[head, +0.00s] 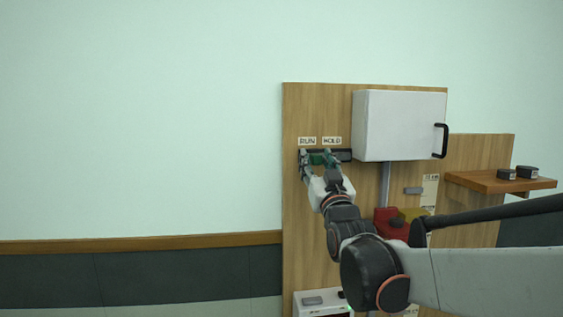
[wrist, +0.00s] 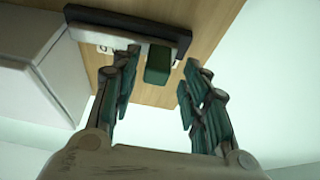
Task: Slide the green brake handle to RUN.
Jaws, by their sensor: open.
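The green brake handle (wrist: 158,65) sticks out from a dark slide rail (wrist: 120,28) on the wooden panel. In the wrist view it stands between my open fingers, with a gap to the right finger; contact on the left is unclear. In the head view the handle (head: 318,158) is partly hidden by my gripper (head: 317,160). It sits below the RUN label (head: 307,141) and the HOLD label (head: 332,141), left of the rail's middle. The rail's right part (head: 345,155) is bare.
A white cabinet (head: 400,125) with a black handle juts out just right of the rail. Below it are a red box (head: 388,222) and a grey post (head: 385,185). A wooden shelf (head: 490,182) with dark items is at the right. The wall at left is clear.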

